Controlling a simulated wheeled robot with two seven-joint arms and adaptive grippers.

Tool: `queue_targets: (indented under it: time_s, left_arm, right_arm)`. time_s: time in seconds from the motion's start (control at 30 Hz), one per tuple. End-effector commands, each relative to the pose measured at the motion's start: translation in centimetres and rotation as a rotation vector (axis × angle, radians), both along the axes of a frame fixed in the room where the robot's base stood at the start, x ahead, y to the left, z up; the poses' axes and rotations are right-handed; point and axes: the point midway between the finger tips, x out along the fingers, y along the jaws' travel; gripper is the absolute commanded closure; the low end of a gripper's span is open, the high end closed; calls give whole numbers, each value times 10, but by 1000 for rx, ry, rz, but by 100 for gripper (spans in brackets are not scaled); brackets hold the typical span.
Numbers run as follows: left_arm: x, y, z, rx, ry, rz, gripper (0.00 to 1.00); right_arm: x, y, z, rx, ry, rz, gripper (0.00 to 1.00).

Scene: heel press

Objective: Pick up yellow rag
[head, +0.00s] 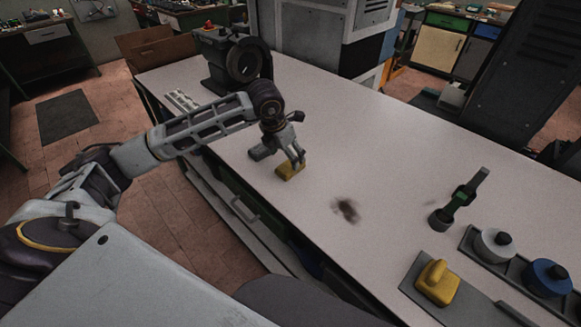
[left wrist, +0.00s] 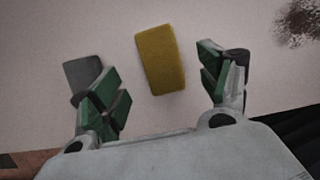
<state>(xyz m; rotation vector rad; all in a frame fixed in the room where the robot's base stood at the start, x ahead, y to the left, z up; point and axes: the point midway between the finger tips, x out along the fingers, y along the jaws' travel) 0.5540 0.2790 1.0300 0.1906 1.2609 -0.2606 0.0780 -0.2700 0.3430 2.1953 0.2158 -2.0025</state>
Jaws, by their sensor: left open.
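The yellow rag (head: 288,174) is a small block-like yellow piece lying on the pale workbench (head: 345,125). My left gripper (head: 292,156) is above it and partly covers it in the head view. In the left wrist view the rag (left wrist: 160,60) lies between and beyond the open green-padded fingers of my left gripper (left wrist: 160,82), with clear space on both sides. The gripper is empty, and I cannot tell its exact height above the rag. My right gripper is not in view.
A grey block (left wrist: 82,74) lies left of the rag. A dark smudge (head: 346,210) marks the bench to its right.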

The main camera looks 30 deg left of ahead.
Motion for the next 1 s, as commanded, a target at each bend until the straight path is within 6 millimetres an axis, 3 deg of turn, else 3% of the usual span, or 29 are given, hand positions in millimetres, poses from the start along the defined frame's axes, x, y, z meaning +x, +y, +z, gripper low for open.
queue_targets:
  time_s: [0.3,0.53,1.0]
  left_arm:
    - [1,0,-4,1,0,-1,23]
    - [1,-1,-8,2,2,-1,23]
    - [10,-4,-51,1,2,0,23]
  right_arm:
    - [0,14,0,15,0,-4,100]
    - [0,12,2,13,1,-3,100]
    - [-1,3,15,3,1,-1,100]
